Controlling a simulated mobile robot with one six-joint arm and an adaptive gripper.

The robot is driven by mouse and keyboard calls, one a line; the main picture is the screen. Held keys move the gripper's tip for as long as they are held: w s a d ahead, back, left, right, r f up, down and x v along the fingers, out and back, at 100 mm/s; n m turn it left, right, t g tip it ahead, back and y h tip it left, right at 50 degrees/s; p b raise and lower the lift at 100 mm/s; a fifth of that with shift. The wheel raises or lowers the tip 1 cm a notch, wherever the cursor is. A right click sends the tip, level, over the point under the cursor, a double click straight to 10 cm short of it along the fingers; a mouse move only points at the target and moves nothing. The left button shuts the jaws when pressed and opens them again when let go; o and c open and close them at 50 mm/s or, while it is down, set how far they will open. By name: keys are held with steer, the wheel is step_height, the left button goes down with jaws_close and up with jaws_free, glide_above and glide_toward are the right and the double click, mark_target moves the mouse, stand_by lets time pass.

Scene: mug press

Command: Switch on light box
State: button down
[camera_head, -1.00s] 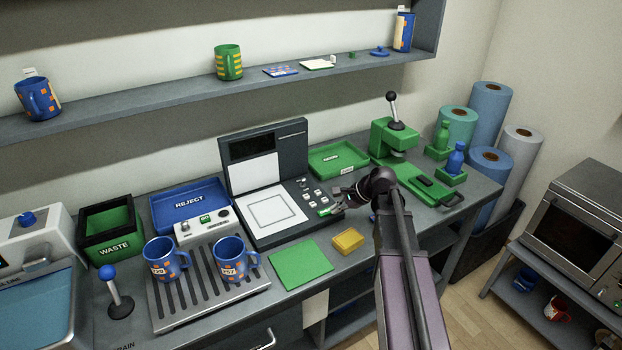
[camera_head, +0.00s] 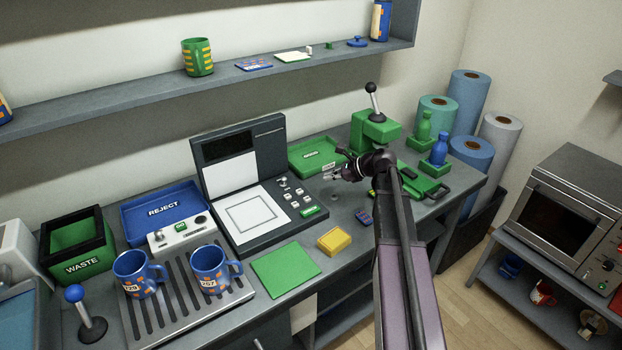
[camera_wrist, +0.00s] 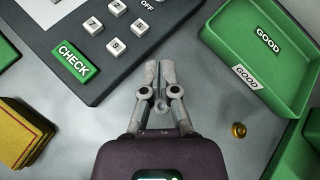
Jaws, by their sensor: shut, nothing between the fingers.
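The light box (camera_head: 285,228) is a dark console on the bench with a white plate marked with a square, an upright back panel and a dark display (camera_head: 229,144). White keys and a green CHECK button (camera_wrist: 74,62) sit on its right side. In the wrist view an OFF label (camera_wrist: 148,5) shows at the top edge, partly cut off. I cannot tell whether the box is lit. My gripper (camera_head: 332,175) is shut and empty, right of the box. In the wrist view its fingertips (camera_wrist: 154,72) are beside the box's right edge, apart from the keys.
A green GOOD tray (camera_wrist: 245,55) lies right of my fingers, with a small brass knob (camera_wrist: 239,130) below it. A yellow block (camera_head: 334,240) and a green mat (camera_head: 285,270) lie in front of the box. The green press (camera_head: 374,132) stands right of the tray.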

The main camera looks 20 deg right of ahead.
steer(key=b, duration=0.5)
glide_toward(285, 183)
steer(key=f, duration=0.1)
steer(key=w+f, duration=0.1)
steer(key=f, duration=0.1)
steer(key=shift+a+f, duration=0.25)
steer(key=shift+f, duration=0.05)
steer(key=a, duration=0.1)
steer(key=w+a, duration=0.1)
steer(key=shift+w+a+r+p, duration=0.15)
steer(key=shift+a+r+p, duration=0.2)
steer(key=shift+r+p, duration=0.05)
steer(key=shift+w+a+r, duration=0.1)
steer(key=shift+w+a, duration=0.15)
steer(key=shift+a, duration=0.3)
